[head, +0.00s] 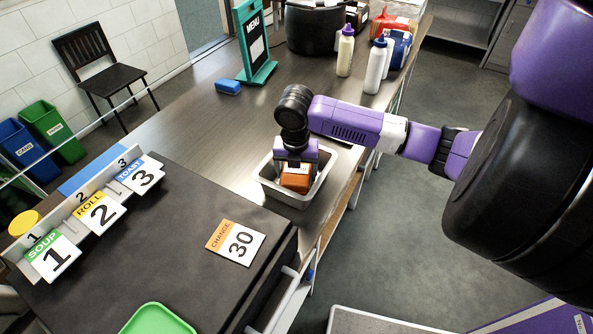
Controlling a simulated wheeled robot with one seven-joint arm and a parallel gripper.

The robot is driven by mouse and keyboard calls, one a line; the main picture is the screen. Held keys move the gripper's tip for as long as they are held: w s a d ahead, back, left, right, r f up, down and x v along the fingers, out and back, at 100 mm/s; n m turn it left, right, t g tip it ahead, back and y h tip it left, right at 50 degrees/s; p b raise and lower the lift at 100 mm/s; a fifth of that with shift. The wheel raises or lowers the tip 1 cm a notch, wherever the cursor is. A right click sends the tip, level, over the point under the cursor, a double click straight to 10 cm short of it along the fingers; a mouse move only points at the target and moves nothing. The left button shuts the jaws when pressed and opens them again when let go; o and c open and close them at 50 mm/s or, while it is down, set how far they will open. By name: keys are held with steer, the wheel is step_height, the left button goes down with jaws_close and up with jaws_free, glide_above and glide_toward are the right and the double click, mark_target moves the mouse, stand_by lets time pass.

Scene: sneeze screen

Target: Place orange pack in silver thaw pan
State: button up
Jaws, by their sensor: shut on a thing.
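The orange pack (295,181) is between the fingers of my gripper (296,168), which is shut on it. The gripper points down over the silver thaw pan (318,189), a rectangular pan on the dark counter near its right edge. The pack appears within the pan's outline, below or near rim level. I cannot tell whether it touches the pan floor. The fingertips are mostly hidden by the pack and the gripper body.
A blue block (228,87), a menu stand (254,45) and squeeze bottles (375,66) stand farther back. Counter left of the pan is clear.

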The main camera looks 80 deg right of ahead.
mark_target(296, 172)
steer(key=o, duration=1.7)
steer(key=shift+f, duration=0.1)
steer(key=shift+c, duration=0.2)
step_height(296, 172, up, 12)
steer(key=a, duration=0.1)
steer(key=shift+a+b, duration=0.2)
steer(key=shift+b, duration=0.25)
steer(key=shift+s, duration=0.15)
